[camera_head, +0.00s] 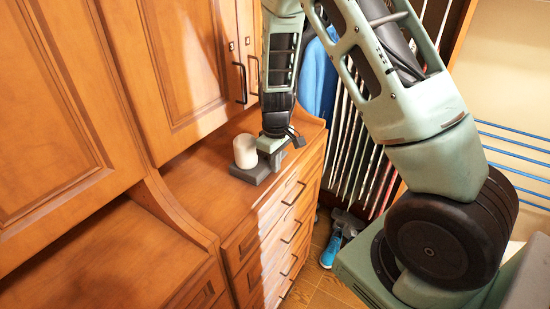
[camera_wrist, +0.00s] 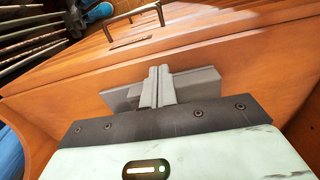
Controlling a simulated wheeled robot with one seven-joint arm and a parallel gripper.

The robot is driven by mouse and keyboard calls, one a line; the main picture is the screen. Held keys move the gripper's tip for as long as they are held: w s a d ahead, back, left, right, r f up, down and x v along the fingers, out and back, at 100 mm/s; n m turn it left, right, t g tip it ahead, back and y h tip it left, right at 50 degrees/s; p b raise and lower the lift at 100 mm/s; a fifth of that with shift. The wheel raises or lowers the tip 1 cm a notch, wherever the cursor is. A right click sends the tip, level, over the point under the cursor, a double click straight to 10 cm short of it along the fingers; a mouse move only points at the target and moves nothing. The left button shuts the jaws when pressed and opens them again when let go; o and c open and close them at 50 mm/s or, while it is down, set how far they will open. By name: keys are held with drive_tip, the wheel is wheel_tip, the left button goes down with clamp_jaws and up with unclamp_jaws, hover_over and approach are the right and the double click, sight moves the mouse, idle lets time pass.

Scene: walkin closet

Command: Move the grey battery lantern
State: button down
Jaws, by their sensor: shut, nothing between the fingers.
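My gripper (camera_head: 262,168) is low over the dresser top, pointing down. In the wrist view its grey fingers (camera_wrist: 157,86) are shut together with nothing between them. A pale off-white cylinder (camera_head: 245,151) stands upright on the dresser top, just behind and left of my gripper. My gripper hides its lower part, and I cannot tell whether they touch. No clearly grey lantern shows in either view, and I cannot tell whether this pale cylinder is the lantern. The cylinder does not show in the wrist view.
The wooden dresser top (camera_head: 198,184) is clear to the left of my gripper. Tall cabinet doors (camera_head: 180,60) rise behind it. Drawers with dark handles (camera_head: 292,232) run down the front. Hanging clothes (camera_head: 350,150) and a blue shoe (camera_head: 331,250) are to the right.

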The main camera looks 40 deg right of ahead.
sight(265, 161)
drive_tip(key=shift+w, duration=0.1)
drive_tip(key=shift+w+a, duration=0.35)
drive_tip(key=shift+w, duration=0.55)
drive_tip(key=shift+w+a, duration=0.3)
drive_tip(key=shift+w, duration=0.55)
